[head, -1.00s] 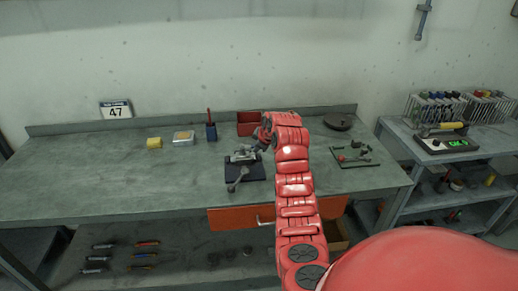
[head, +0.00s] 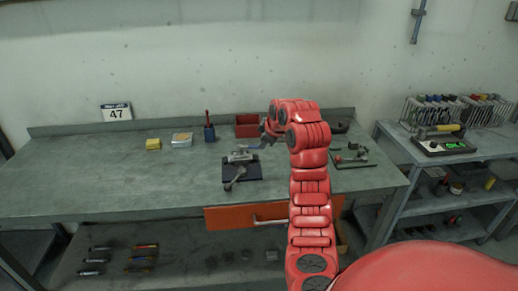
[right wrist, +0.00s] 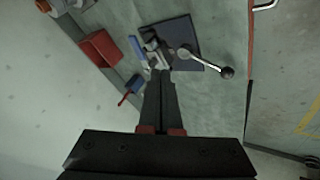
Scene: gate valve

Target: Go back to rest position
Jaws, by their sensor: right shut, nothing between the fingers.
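The gate valve (head: 240,157) is a small grey metal fitting on a dark square plate (head: 255,172) on the workbench. Its lever handle with a dark knob (head: 228,186) points toward the front. In the right wrist view the valve (right wrist: 156,52) and its lever (right wrist: 207,62) lie beyond the fingers. My right gripper (head: 266,139) is behind and to the right of the valve in the head view, partly hidden by my red arm. In the right wrist view my right gripper (right wrist: 161,77) is shut, with its fingers together and empty. My left gripper is not in view.
An orange drawer (head: 228,217) is below. The bench's left side is clear.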

